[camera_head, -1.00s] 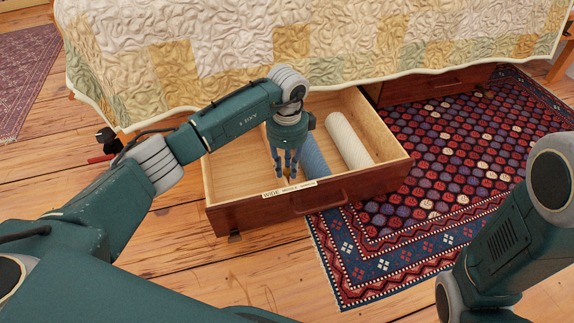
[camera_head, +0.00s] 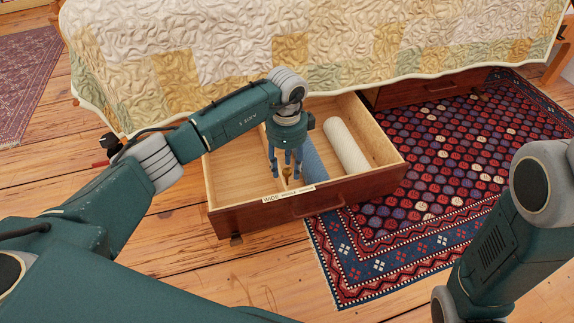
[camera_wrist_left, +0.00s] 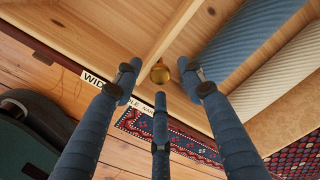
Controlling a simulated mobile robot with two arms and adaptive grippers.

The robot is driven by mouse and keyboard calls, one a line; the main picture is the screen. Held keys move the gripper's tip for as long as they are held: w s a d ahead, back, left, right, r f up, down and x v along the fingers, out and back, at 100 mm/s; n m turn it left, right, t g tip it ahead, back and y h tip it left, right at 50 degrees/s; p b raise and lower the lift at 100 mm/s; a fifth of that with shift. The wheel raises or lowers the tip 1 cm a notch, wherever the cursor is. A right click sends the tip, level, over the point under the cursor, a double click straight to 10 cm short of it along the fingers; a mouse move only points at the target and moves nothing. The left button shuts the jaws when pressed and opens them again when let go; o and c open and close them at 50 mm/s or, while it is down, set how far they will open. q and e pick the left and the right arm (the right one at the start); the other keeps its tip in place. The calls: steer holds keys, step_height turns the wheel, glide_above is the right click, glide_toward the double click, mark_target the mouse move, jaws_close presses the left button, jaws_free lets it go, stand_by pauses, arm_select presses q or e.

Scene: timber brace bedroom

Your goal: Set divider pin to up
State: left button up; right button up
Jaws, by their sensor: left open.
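The brass divider pin (camera_wrist_left: 159,73) is a small round knob near the front end of the wooden divider (camera_wrist_left: 179,28) in the left wrist view. In the head view the pin (camera_head: 288,173) shows small between my fingers, behind the drawer front. My left gripper (camera_head: 286,178) points down into the drawer. Its blue fingers (camera_wrist_left: 160,98) are spread around the pin with visible gaps, so it is open and empty. Whether the pin is raised or lowered is hard to tell. My right arm shows at the right edge, but its gripper is out of view.
The open drawer (camera_head: 238,218) has a label strip (camera_head: 289,193) on its front edge. Blue (camera_head: 313,160) and cream (camera_head: 345,146) rolls lie right of the divider. The left compartment is bare. A quilted bed (camera_head: 330,40) overhangs behind; a patterned rug (camera_head: 440,180) lies right.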

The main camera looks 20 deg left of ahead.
mark_target(287, 171)
arm_select(q)
step_height(287, 171, up, 12)
stand_by(0.5)
stand_by(0.3)
